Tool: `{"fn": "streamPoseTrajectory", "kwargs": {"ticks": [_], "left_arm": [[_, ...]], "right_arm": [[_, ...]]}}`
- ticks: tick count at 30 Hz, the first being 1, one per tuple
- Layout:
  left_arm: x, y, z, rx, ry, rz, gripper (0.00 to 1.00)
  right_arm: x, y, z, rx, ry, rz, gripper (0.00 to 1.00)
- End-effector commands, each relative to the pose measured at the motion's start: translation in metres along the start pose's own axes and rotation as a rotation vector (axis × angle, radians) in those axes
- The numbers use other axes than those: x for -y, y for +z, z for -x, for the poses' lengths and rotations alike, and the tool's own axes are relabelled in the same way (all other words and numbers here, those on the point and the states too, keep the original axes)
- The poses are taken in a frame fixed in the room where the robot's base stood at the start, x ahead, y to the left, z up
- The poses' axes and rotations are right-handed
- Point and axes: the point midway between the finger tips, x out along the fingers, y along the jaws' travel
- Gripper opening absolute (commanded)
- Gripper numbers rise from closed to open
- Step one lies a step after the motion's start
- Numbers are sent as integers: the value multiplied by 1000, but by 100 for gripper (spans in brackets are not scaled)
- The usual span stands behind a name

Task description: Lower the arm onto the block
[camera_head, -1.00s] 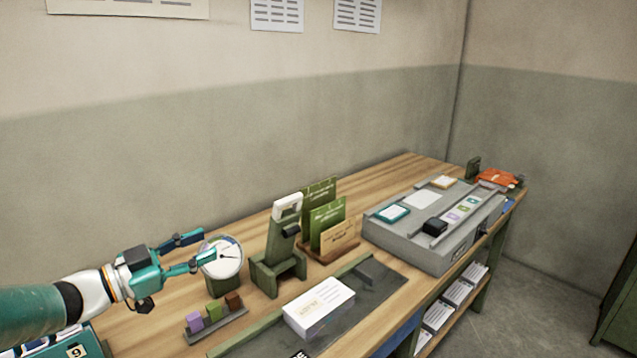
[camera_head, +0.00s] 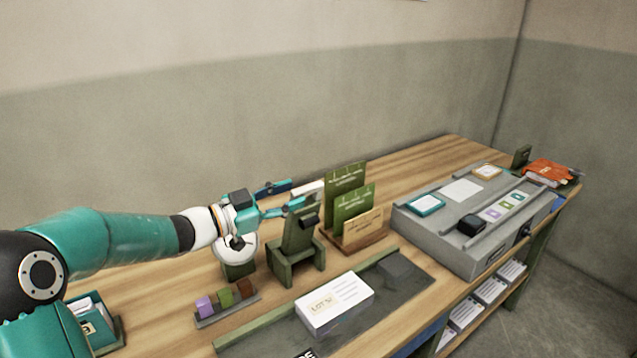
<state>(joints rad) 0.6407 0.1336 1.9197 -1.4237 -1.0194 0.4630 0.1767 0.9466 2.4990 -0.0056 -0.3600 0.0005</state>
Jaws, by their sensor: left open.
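A green upright stand (camera_head: 294,245) with a white handle (camera_head: 309,189) at its top stands near the middle of the bench. A white paper block (camera_head: 335,303) with printing on top lies flat on the dark mat (camera_head: 400,292), in front and to the right of the stand. My left gripper (camera_head: 295,194) is open at the white handle, one finger on its far side and one on its near side. I cannot tell whether the fingers touch it. The handle is partly hidden by the fingers. My right gripper is not in view.
A round white dial (camera_head: 240,252) is partly hidden behind my gripper. A small rack of coloured blocks (camera_head: 228,312) stands in front of it. Green cards in a wooden holder (camera_head: 352,236) stand right of the stand. A grey tray unit (camera_head: 440,243) fills the bench's right.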

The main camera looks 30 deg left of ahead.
Motion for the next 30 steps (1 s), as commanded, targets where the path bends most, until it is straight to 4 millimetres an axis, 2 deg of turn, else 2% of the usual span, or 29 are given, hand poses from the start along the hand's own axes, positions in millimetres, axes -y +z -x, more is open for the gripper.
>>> {"fn": "streamPoseTrajectory", "kwargs": {"ticks": [3,10,15,24,25,30], "left_arm": [[0,-2,-26,-1,2,2,42],[1,0,-61,0,-2,1,42],[2,0,-72,2,-4,0,42],[2,1,-74,2,-6,0,42],[2,1,-74,2,-6,0,40],[2,1,-73,2,-6,0,12]], "right_arm": [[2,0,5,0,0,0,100],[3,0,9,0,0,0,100],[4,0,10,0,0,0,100],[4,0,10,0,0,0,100],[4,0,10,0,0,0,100],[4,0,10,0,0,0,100]]}}
